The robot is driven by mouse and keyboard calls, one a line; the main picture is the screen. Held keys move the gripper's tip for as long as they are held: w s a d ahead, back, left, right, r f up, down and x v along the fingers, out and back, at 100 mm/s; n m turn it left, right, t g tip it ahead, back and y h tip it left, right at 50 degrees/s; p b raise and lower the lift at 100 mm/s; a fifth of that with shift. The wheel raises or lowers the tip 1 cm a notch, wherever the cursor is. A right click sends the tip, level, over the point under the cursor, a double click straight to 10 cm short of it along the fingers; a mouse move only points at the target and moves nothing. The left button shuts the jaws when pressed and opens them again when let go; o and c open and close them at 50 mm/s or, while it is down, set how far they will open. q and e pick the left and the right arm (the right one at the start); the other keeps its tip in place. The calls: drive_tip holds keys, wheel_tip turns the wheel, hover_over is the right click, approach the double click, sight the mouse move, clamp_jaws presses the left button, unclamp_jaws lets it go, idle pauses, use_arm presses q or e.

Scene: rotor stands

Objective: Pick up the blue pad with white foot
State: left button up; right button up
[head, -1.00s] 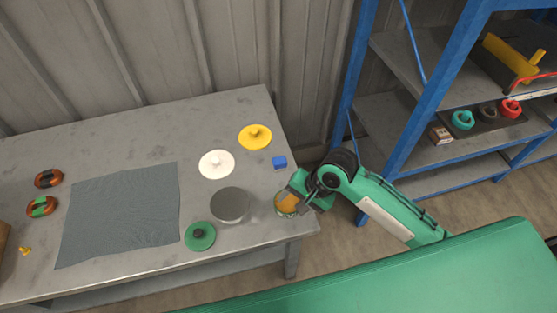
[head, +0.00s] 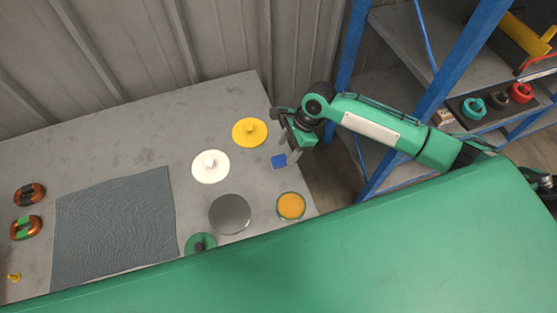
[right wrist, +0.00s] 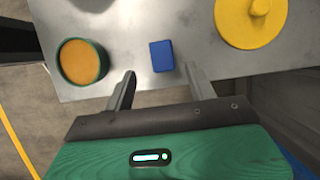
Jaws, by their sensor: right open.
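The blue pad (head: 279,161) is a small blue block lying on the grey table near its right end. It also shows in the right wrist view (right wrist: 162,56), just ahead of the fingertips. I cannot make out its white foot. My right gripper (head: 289,153) is open and empty, at the pad's right side in the head view. In the right wrist view my gripper (right wrist: 161,80) has its two fingers spread, with the pad ahead of the gap and not between them. My left gripper is not in view.
Near the pad on the table (head: 120,140) are a yellow knobbed disc (head: 249,132), a white one (head: 210,167), a grey disc (head: 230,214) and a round green-rimmed orange container (head: 291,206). A blue shelf rack (head: 435,105) stands to the right.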

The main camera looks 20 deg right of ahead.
sight(280, 159)
drive_tip(key=x, duration=0.3)
drive_tip(key=shift+w+a, duration=0.1)
drive_tip(key=p+x, duration=0.1)
drive_tip(key=x, duration=0.1)
drive_tip(key=shift+w+a+f, duration=0.1)
drive_tip(key=shift+w+f, duration=0.05)
drive_tip(key=shift+f, duration=0.25)
drive_tip(key=shift+a+f, duration=0.25)
drive_tip(key=shift+f, duration=0.3)
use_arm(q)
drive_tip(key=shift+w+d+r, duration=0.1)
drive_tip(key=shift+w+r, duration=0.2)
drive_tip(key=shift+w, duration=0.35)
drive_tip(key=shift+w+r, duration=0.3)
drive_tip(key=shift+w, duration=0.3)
use_arm(e)
drive_tip(key=c, duration=1.1)
drive_tip(key=shift+o, duration=0.2)
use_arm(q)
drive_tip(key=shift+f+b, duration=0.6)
use_arm(e)
wheel_tip(280, 159, up, 20)
